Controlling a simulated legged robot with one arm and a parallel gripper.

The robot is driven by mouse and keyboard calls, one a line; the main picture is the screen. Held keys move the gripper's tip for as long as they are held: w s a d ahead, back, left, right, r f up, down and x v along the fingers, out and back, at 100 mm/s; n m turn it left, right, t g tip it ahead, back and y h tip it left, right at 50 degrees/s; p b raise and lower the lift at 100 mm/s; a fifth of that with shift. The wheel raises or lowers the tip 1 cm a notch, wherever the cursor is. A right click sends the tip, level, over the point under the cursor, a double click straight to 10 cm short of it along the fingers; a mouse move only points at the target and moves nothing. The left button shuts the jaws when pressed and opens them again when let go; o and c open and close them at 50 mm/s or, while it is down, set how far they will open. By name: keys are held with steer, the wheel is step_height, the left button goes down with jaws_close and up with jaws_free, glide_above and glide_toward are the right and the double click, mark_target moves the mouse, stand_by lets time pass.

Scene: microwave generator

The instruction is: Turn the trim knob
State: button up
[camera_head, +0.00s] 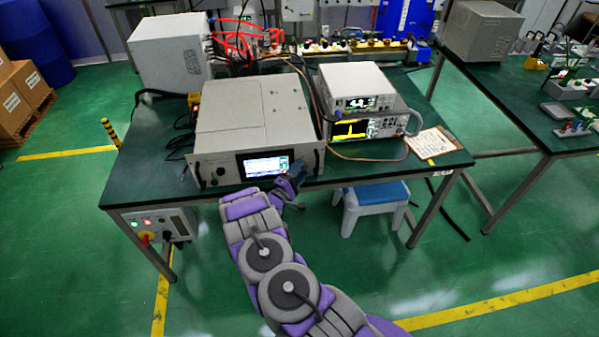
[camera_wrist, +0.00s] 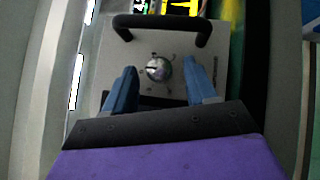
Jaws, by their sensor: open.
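The trim knob (camera_wrist: 158,68) is a small round silver knob with marks around it on a grey panel. In the wrist view it sits between the two blue fingers of my open gripper (camera_wrist: 160,78), with a gap visible on each side. I cannot tell how deep the fingers reach around it. In the head view my gripper (camera_head: 296,172) is at the right end of the front of the grey generator box (camera_head: 250,120), beside its lit screen (camera_head: 265,165). The knob is hidden behind my gripper there.
A black handle (camera_wrist: 160,24) stands out from the panel just beyond the knob. Stacked instruments (camera_head: 358,105) with a cable are to the right on the green table (camera_head: 140,178). A blue-topped stool (camera_head: 378,194) stands below. Floor in front is clear.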

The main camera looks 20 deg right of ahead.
steer(key=shift+c, duration=0.2)
jaws_close()
stand_by(0.4)
steer(key=shift+m, duration=0.3)
steer(key=m+g+y+p, duration=0.1)
steer(key=r+m+g+y+p, duration=0.1)
steer(key=m+y+p, duration=0.1)
steer(key=shift+s, duration=0.15)
steer(key=m+y+p, duration=0.2)
steer(key=p, duration=0.1)
steer(key=shift+d+r+g, duration=0.1)
steer(key=shift+r+g, duration=0.05)
steer(key=shift+g, duration=0.15)
steer(key=shift+s+m+y+p, duration=0.1)
steer(key=shift+m+y+p, duration=0.5)
steer(key=shift+y+p, duration=0.35)
